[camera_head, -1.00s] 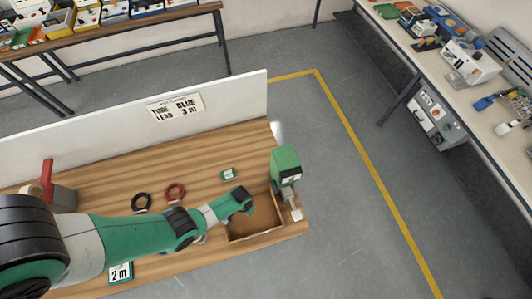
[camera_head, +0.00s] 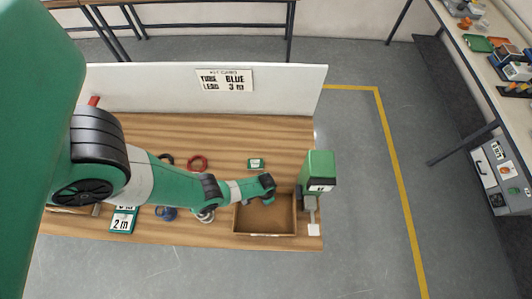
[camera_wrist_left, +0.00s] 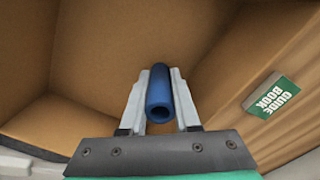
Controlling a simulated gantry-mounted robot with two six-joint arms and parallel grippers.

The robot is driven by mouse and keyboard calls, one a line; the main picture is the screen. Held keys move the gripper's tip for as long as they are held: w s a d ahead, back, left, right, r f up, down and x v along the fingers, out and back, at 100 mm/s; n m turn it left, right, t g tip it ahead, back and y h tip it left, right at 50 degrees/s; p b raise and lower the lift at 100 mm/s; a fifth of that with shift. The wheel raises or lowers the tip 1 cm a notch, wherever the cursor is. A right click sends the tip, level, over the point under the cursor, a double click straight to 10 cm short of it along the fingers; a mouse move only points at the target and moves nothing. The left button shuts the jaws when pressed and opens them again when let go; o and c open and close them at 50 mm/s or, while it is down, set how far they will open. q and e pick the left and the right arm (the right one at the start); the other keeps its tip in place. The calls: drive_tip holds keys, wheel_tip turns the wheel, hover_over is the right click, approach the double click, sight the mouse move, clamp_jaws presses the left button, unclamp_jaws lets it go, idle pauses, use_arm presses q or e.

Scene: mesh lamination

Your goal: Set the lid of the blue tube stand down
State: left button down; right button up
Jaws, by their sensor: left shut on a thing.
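My left gripper (camera_wrist_left: 160,100) is shut on a short, hollow blue tube piece (camera_wrist_left: 160,97), with one pale finger on each side of it. Its open end faces the wrist camera. In the head view my left gripper (camera_head: 268,186) is over the back part of an open brown tray (camera_head: 265,235) at the bench's right end. The blue piece is hidden there. The tray's bare inside (camera_wrist_left: 90,65) fills much of the left wrist view. I cannot make out a blue tube stand or a separate lid. My right gripper is not in view.
A green guide book (camera_head: 256,163) lies behind the tray; it also shows in the wrist view (camera_wrist_left: 272,97). A green device (camera_head: 318,172) stands right of the tray.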

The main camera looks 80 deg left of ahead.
use_arm(q)
drive_tip(key=shift+w, duration=0.1)
drive_tip(key=shift+f, duration=0.2)
drive_tip(key=c, duration=0.6)
unclamp_jaws()
drive_tip(key=shift+r, duration=0.1)
drive_tip(key=shift+c, duration=0.2)
drive_tip(key=shift+r, duration=0.1)
